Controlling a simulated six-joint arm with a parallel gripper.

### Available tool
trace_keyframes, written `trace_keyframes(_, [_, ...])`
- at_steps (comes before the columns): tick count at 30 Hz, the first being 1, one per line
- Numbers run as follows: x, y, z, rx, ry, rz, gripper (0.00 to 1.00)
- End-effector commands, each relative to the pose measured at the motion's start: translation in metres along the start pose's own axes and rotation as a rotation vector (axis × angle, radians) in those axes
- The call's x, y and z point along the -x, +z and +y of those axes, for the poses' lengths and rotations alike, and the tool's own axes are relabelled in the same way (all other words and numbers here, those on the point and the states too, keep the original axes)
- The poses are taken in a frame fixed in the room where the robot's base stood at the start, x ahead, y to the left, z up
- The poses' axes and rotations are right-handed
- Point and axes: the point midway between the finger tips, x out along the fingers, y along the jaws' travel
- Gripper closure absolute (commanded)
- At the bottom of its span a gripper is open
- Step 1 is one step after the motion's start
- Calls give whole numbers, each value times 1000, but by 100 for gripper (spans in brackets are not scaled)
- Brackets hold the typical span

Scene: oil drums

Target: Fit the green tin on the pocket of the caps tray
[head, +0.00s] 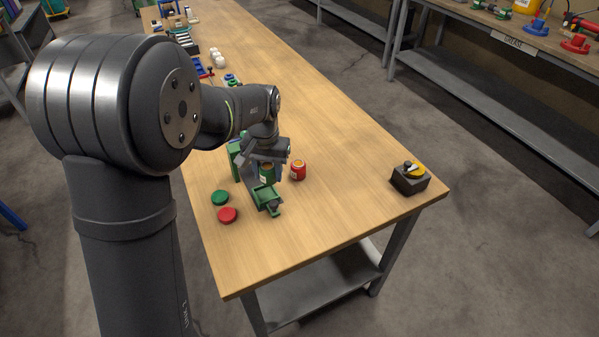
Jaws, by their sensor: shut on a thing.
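The green tin (266,177), with a pale label, is in my gripper (265,163) near the middle of the table. My gripper is shut on it from above, and my fingers and wrist hide part of it. A green tray (264,197), which looks like the caps tray, lies directly below and in front of the tin. The tin overlaps the tray's far part in the picture. I cannot tell whether it touches the tray or sits in its pocket, as the pocket is hidden.
A red tin (298,171) stands close to the right of my gripper. A green cap (220,198) and a red cap (228,215) lie left of the tray. A dark block with a yellow top (410,178) stands near the right corner. The table between is clear.

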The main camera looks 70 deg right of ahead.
Motion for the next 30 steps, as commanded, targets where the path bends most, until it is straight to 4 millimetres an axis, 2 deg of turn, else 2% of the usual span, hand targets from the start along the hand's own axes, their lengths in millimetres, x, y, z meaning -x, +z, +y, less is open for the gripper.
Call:
trace_keyframes(1, [-1,0,-7,3,0,0,83])
trace_keyframes(5, [-4,1,-14,0,0,0,83])
trace_keyframes(22, [-40,1,-14,0,0,-1,83])
trace_keyframes(30, [-44,1,-14,0,0,0,83])
